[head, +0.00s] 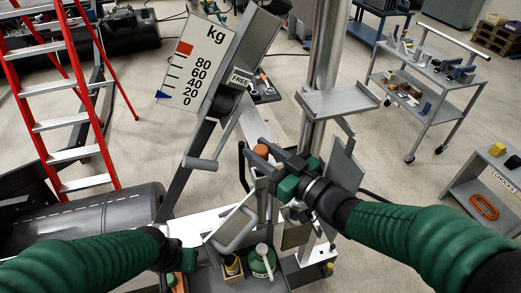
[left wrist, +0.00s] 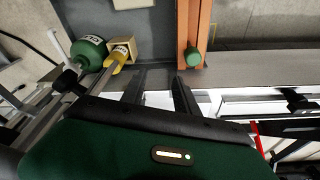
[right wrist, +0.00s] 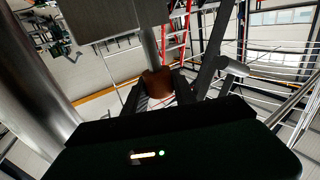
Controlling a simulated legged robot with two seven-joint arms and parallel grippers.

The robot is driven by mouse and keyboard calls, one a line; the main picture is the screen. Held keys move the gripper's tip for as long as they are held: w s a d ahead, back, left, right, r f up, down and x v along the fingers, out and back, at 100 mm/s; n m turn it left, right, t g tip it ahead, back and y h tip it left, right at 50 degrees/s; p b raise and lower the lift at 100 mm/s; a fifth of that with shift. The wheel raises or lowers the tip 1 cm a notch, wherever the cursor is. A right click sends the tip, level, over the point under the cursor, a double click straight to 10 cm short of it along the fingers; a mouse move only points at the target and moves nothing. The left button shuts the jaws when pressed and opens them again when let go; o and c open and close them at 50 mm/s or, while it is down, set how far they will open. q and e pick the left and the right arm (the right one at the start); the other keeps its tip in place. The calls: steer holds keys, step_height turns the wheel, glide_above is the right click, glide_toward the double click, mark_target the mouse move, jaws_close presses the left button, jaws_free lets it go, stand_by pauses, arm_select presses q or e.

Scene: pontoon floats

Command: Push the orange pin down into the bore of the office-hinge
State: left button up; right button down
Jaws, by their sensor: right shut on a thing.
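The orange pin (head: 261,150) shows as a short orange-brown head at the tip of my right gripper (head: 268,163), near the middle of the head view. In the right wrist view the pin (right wrist: 157,84) sits between the two dark fingers, and the gripper is shut on it. The office-hinge is not clearly told apart; grey metal parts (head: 267,184) lie just below the gripper. The bore and the pin's lower end are hidden. My left gripper (left wrist: 158,88) is open and empty; in the head view it is low, left of the bench.
A kg scale board (head: 197,62) and a steel post (head: 325,60) rise behind the gripper. A grey plate (head: 338,102) juts out beside the post. A red ladder (head: 62,100) stands left.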

steer(key=shift+f+b, duration=2)
steer(key=shift+f, duration=0.35)
steer(key=c, duration=0.9)
jaws_free()
steer(key=shift+c, duration=0.2)
steer(key=b+v, duration=0.1)
steer(key=v, duration=0.6)
steer(key=shift+s+d, duration=0.2)
steer(key=shift+d, duration=0.05)
steer(key=shift+w, duration=0.1)
steer(key=shift+a, duration=0.1)
